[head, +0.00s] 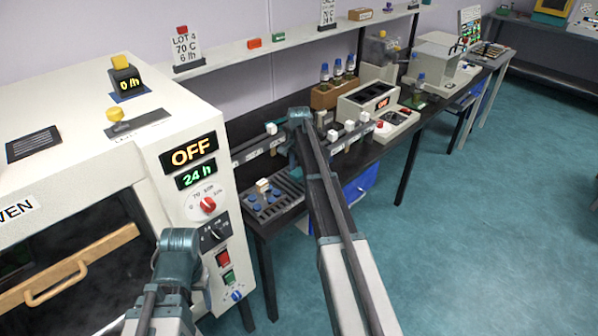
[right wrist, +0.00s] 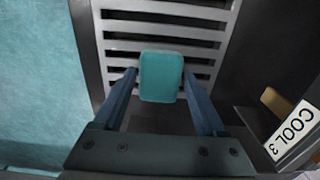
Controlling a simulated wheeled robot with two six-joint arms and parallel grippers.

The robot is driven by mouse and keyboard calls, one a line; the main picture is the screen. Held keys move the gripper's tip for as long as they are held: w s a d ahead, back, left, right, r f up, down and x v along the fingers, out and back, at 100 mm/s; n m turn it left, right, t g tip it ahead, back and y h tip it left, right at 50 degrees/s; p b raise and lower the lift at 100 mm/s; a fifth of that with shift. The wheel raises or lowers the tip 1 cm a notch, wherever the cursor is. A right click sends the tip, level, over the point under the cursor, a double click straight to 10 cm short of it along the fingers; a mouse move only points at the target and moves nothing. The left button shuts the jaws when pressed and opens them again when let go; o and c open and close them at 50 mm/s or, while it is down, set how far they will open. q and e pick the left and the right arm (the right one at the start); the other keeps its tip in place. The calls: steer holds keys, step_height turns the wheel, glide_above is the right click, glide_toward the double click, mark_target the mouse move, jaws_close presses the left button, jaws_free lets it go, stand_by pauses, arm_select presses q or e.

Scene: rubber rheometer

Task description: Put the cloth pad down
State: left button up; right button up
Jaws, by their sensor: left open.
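In the right wrist view, the teal cloth pad (right wrist: 160,77) lies between the two fingertips of my right gripper (right wrist: 160,73). Both fingers appear to touch its side edges. The pad is over a grey slatted rack (right wrist: 168,9); whether it touches the slats I cannot tell. In the head view my right arm reaches to the bench, and the wrist (head: 299,116) hides the pad and fingers. My left gripper (head: 180,255) is open in front of the oven, low in the head view, with no object visible in it.
The white oven (head: 150,125) with a wooden handle fills the left. A tray (head: 272,207) with blue discs sits at the bench's near end. An instrument (head: 375,105) and a wooden bottle rack (head: 335,93) stand behind. A "COOL 3" label (right wrist: 292,128) is beside the slatted rack.

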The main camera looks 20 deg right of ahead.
mark_target(299, 172)
steer(key=shift+o, duration=1)
steer(key=shift+r, duration=0.1)
step_height(299, 172, up, 12)
steer(key=p, duration=1.2)
